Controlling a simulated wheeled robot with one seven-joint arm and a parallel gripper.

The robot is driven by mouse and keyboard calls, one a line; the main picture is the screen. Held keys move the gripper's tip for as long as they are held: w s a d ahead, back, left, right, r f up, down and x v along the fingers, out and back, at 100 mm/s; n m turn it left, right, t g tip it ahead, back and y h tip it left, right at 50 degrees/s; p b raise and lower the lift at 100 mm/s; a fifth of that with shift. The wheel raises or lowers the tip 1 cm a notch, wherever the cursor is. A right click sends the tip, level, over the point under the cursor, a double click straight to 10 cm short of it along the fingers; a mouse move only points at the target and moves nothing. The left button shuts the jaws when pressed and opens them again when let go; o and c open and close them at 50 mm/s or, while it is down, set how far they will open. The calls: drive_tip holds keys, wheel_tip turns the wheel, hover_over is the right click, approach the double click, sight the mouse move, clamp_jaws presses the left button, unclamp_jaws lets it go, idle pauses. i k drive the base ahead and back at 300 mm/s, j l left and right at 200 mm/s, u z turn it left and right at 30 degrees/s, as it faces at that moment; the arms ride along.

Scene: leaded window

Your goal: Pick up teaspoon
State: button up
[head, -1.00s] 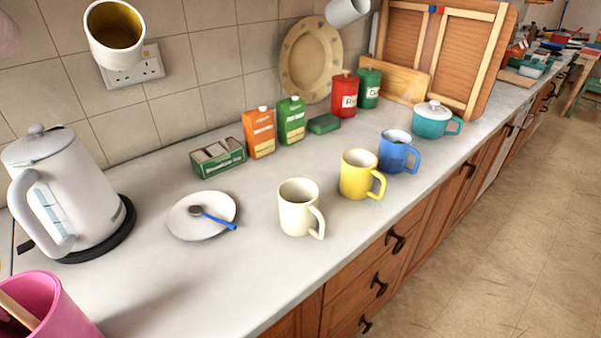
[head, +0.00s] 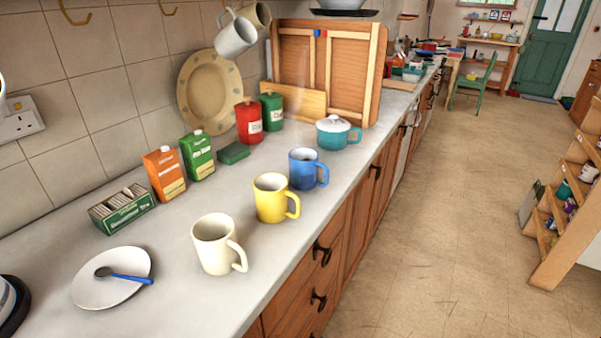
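The teaspoon (head: 126,278) has a blue handle and a dark grey bowl. It lies on a white saucer (head: 92,294) at the lower left of the head view, on the light worktop. Its bowl points left and its handle points right, reaching to about the saucer's right rim. Nothing covers it. My gripper is not in view.
A cream mug (head: 214,246) stands right of the saucer, with yellow (head: 270,199) and blue (head: 303,170) mugs beyond. A green tea box (head: 122,212) stands behind the saucer. The worktop (head: 180,303) is bare between saucer and front edge. Open floor (head: 440,220) lies to the right.

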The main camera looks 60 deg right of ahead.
sight(106, 272)
drive_tip(key=u, duration=0.7)
drive_tip(key=k+l+u, duration=0.15)
drive_tip(key=u, duration=0.3)
drive_tip(key=k+l+u, duration=0.15)
drive_tip(key=u, duration=0.3)
drive_tip(key=k+l, duration=0.15)
drive_tip(key=k, duration=0.2)
drive_tip(key=k+l, duration=0.15)
drive_tip(key=k, duration=0.25)
drive_tip(key=i+l, duration=0.3)
drive_tip(key=i, duration=0.15)
drive_tip(key=i+l, duration=0.35)
drive_tip(key=i, duration=0.1)
